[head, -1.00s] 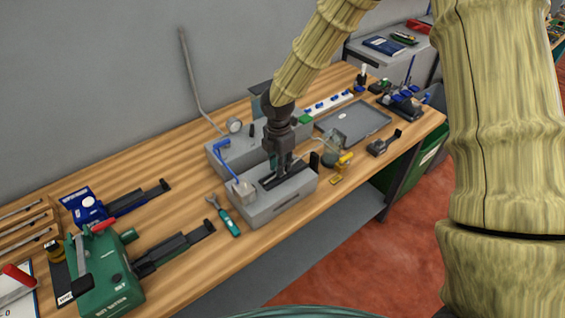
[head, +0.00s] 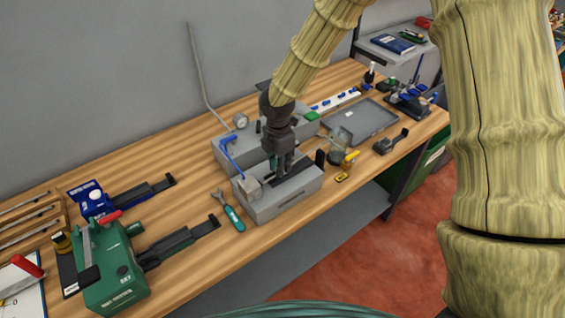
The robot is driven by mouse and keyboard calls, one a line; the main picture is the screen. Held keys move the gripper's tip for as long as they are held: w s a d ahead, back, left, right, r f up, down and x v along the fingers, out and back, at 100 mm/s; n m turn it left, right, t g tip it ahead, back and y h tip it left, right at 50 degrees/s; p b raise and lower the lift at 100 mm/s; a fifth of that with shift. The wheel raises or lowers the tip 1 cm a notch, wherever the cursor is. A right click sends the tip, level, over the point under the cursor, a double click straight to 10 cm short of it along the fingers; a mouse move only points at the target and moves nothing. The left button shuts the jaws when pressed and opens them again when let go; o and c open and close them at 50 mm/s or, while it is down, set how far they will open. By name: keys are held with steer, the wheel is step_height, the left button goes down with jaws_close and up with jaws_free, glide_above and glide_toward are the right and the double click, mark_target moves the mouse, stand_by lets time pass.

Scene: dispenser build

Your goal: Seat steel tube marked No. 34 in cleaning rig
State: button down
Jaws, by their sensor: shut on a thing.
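My gripper (head: 283,172) points down over the grey box-shaped rig (head: 283,203) near the middle of the bench, which looks like the cleaning rig. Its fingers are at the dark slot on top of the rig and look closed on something. The held thing is too small and too hidden by the fingers to make out. I cannot make out a steel tube or a No. 34 mark. A taller grey housing (head: 232,150) with a round gauge and a blue lever stands just behind the rig.
A green-handled wrench (head: 233,217) lies left of the rig. A green machine (head: 110,268) and a blue one (head: 95,203) stand farther left. A grey tray (head: 368,121) and a yellow-handled tool (head: 350,158) are to the right.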

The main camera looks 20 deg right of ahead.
steer(key=shift+a, duration=0.2)
steer(key=c, duration=1.3)
jaws_free()
steer(key=shift+o, duration=0.2)
steer(key=o, duration=0.3)
steer(key=shift+r, duration=0.1)
steer(key=shift+r+p, duration=2.15)
steer(key=shift+r, duration=0.25)
steer(key=shift+s+r, duration=0.1)
steer(key=shift+r, duration=0.95)
